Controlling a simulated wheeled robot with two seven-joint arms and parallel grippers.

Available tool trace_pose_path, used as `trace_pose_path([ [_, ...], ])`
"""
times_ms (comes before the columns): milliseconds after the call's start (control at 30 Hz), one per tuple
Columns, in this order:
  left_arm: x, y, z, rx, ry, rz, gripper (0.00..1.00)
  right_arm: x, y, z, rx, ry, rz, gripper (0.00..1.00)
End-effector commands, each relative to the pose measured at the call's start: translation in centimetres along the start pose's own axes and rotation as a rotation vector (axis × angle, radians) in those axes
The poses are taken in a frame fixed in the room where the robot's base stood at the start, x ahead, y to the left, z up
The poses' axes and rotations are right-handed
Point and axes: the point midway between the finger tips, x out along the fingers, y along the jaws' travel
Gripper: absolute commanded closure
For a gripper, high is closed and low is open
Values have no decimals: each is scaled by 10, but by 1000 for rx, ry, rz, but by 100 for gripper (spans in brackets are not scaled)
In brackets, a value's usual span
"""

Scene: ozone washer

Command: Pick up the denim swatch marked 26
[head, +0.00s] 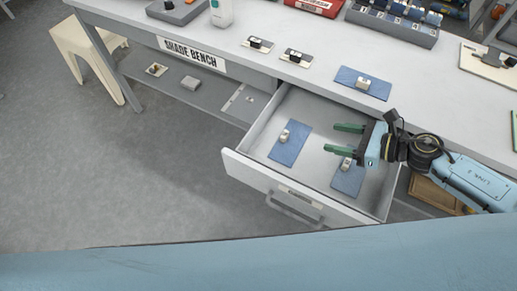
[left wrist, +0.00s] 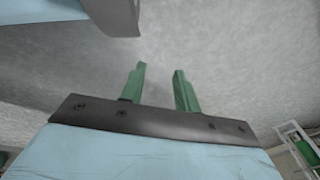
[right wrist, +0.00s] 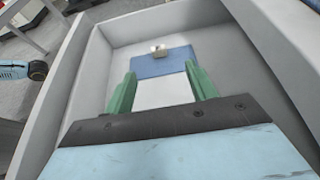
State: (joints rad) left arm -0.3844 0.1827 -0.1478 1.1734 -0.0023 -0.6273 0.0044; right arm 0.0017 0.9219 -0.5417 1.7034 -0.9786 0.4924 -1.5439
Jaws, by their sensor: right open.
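Three blue denim swatches, each with a small pale tag block on it, are in the head view. One swatch (head: 288,153) lies in the left of the open drawer, another (head: 347,184) in its right, and a third (head: 375,88) on the bench top. No number is readable, so I cannot tell which is 26. My right gripper (head: 331,138) is open and empty over the drawer, between its two swatches, fingers pointing left. In the right wrist view a swatch (right wrist: 150,68) lies ahead of the fingers. My left gripper (left wrist: 160,69) is open and empty, in the left wrist view only.
The drawer (head: 258,181) is pulled out under the bench (head: 215,40), with raised walls around the swatches. Two small dark-and-white pieces (head: 296,56) sit on the bench. A grey divided box (head: 395,24) stands at the back. Floor (head: 100,185) to the left is clear.

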Motion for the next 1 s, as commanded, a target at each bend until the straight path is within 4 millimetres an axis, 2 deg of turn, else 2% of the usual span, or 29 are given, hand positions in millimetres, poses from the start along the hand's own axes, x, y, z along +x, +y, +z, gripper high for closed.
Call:
trace_pose_path([
  [33, 12, -1, -1, 1, 2, -3, 68, 6, 0, -13, -1, 0, 0, 44],
  [167, 17, -3, -3, 1, 4, -7, 68, 9, 0, -21, -1, -1, 0, 44],
  [333, 16, -4, -6, 0, 5, -9, 68, 25, 0, -20, -1, -4, 0, 44],
  [600, 13, -4, -11, -2, 10, -10, 68, 76, 0, -20, 0, -4, 0, 44],
  [867, 11, -4, -13, -3, 9, -10, 68, 95, 2, -20, 0, -1, 0, 44],
  [1000, 11, -4, -16, -3, 12, -10, 68, 116, 7, -20, -1, -3, 1, 44],
])
